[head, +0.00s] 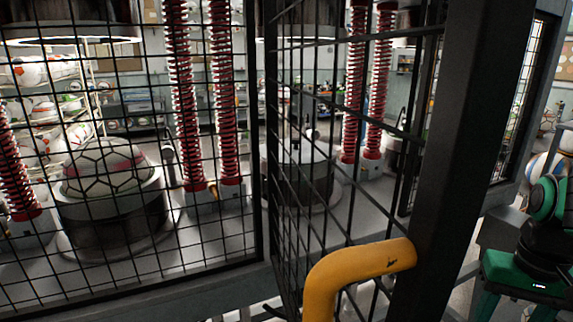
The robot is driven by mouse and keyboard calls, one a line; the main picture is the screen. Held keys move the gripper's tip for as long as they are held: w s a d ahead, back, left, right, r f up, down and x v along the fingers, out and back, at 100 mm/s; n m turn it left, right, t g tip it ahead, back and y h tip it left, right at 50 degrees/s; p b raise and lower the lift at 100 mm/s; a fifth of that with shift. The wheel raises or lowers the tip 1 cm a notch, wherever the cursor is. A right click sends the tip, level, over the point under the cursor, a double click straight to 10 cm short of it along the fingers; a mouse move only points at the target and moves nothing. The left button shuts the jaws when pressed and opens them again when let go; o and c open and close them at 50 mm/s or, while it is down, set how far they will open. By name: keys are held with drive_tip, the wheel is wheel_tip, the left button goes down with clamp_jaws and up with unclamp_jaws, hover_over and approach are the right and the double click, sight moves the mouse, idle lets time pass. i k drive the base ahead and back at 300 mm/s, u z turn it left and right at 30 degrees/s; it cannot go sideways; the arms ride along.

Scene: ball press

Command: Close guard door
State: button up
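The guard door (452,150) is a dark-framed wire-mesh panel right of centre in the head view. It stands at an angle to the fixed mesh panel (130,180) on the left, with its thick near post towards me, so it looks swung open. A bent yellow handle (360,262) is fixed to its near post, low in the picture. My gripper is not in view, and nothing is seen touching the handle. The door's lower edge is cut off by the frame.
Behind the mesh, a patterned ball (105,168) sits on a round pedestal (112,215). Red coiled columns (223,95) stand beside it. A second round pedestal (298,170) shows through the door. Green and black equipment (535,240) is at the right edge.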

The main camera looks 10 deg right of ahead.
sight(485, 43)
drive_tip(key=z, duration=0.25)
drive_tip(key=k, duration=0.9)
drive_tip(key=u, duration=0.25)
